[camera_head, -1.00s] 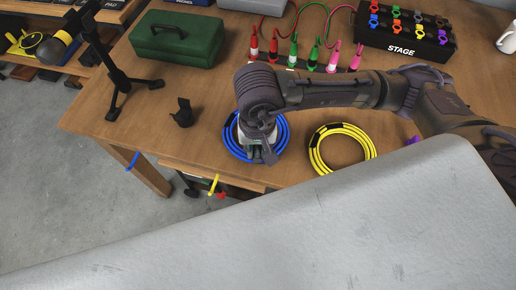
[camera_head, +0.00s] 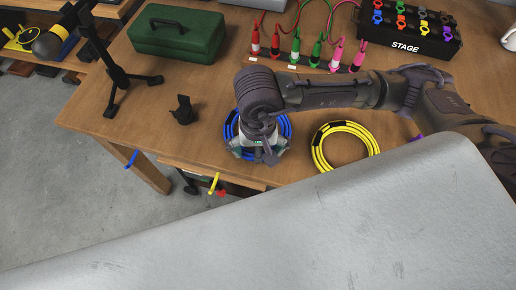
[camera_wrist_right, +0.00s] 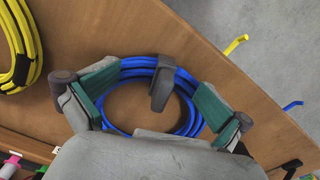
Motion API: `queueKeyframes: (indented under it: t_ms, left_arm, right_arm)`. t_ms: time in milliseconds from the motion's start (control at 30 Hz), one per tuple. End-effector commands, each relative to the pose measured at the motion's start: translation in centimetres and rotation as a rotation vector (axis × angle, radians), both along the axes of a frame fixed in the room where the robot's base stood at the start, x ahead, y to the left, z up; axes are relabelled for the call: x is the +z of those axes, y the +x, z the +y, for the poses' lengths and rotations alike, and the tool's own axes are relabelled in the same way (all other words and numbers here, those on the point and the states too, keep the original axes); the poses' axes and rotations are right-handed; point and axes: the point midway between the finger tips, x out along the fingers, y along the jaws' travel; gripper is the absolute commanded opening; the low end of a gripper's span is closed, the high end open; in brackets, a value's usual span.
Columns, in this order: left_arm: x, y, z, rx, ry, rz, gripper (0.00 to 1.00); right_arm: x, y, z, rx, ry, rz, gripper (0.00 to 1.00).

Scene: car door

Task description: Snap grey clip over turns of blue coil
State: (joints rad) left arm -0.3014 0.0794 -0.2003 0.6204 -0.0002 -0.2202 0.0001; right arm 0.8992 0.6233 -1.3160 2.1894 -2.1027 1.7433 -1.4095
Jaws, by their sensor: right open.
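The blue coil (camera_head: 284,124) lies on the wooden table under my right gripper (camera_head: 259,152). In the right wrist view, the dark grey clip (camera_wrist_right: 163,80) sits across the turns of the blue coil (camera_wrist_right: 146,64), on its side towards the table's front edge. I cannot tell whether the clip is fully closed around them. My right gripper (camera_wrist_right: 160,92) is open, its teal-padded fingers spread to either side of the clip and apart from it. In the head view, the gripper hides the clip and part of the coil. My left gripper is not in view.
A yellow coil (camera_head: 343,147) lies to the right. A small black holder (camera_head: 183,110) and a black stand (camera_head: 118,80) are to the left. A green case (camera_head: 178,35), coloured plugs (camera_head: 317,53) and a black STAGE box (camera_head: 408,34) stand behind. Hooks (camera_head: 214,183) hang at the front edge.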

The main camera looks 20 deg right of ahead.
Motion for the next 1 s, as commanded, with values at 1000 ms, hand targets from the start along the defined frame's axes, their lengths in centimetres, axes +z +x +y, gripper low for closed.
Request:
queueKeyframes:
  t_ms: [1000]
  left_arm:
    - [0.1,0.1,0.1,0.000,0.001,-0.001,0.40]
  right_arm:
    - [10.2,0.1,0.1,0.002,0.002,-0.007,1.00]
